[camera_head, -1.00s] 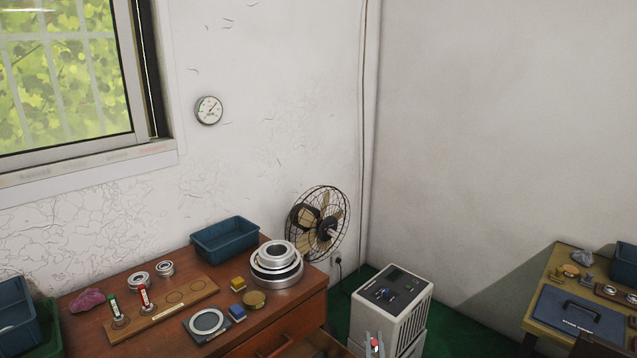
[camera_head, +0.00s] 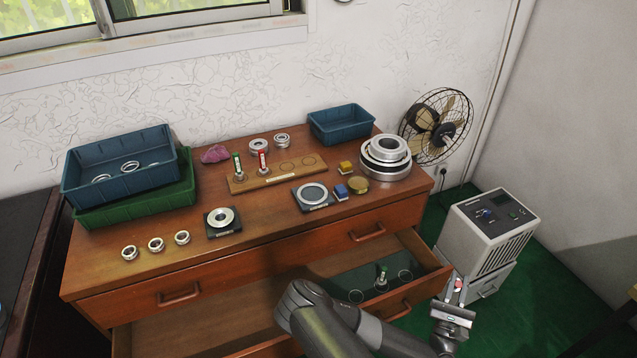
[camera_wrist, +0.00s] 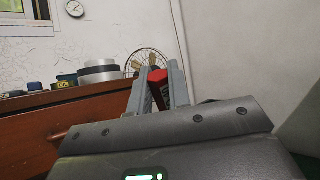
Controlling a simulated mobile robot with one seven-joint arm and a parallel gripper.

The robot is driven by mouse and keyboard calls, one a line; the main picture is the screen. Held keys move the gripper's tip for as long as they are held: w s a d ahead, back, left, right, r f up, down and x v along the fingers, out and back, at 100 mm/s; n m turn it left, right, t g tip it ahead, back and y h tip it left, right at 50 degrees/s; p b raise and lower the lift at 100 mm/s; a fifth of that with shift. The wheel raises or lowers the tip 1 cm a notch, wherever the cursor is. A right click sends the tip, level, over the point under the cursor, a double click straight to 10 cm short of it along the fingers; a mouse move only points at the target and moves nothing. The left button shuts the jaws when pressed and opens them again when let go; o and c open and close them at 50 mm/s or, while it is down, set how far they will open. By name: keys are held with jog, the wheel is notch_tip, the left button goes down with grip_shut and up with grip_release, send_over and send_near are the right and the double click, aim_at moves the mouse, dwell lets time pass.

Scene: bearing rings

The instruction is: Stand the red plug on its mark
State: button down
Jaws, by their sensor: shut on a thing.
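My gripper (camera_head: 457,291) is shut on the red plug (camera_head: 458,284), held in the air just right of the open drawer. In the wrist view the red plug (camera_wrist: 158,88) shows between the two grey fingers of my gripper (camera_wrist: 160,92); its lower part is hidden. A dark mat (camera_head: 371,286) in the drawer bears ring marks. One ring mark (camera_head: 356,296) is bare at the left, another (camera_head: 405,275) is bare at the right. A green-topped plug (camera_head: 382,276) stands upright between them.
The drawer front (camera_head: 428,288) stands between my gripper and the mat. A white cabinet (camera_head: 487,235) stands behind my gripper.

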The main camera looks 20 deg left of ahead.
jog(key=w+a+r+g, duration=0.2)
jog(key=w+a, duration=0.3)
jog(key=a, duration=0.6)
jog(key=w+a+r+g, duration=0.15)
jog(key=w+a, duration=0.35)
jog(key=a, duration=0.5)
jog(key=s+a+r+n+g+y, duration=0.1)
jog(key=a+r+g+y, duration=0.1)
jog(key=a+r, duration=0.7)
jog(key=a+r+n+g+y, duration=0.2)
jog(key=a+r+y, duration=0.2)
jog(key=a+r, duration=0.5)
jog(key=a, duration=0.4)
jog(key=shift+s+a, duration=0.35)
jog(key=shift+a, duration=0.05)
jog(key=shift+s+a+f, duration=0.4)
jog(key=shift+a+f, duration=1.35)
jog(key=shift+a, duration=0.15)
jog(key=shift+s+a+f, duration=0.35)
jog(key=shift+a+f, duration=1.45)
jog(key=shift+a, duration=0.1)
jog(key=shift+s+a+f, duration=0.4)
jog(key=shift+a+f, duration=1.35)
jog(key=shift+a, duration=0.15)
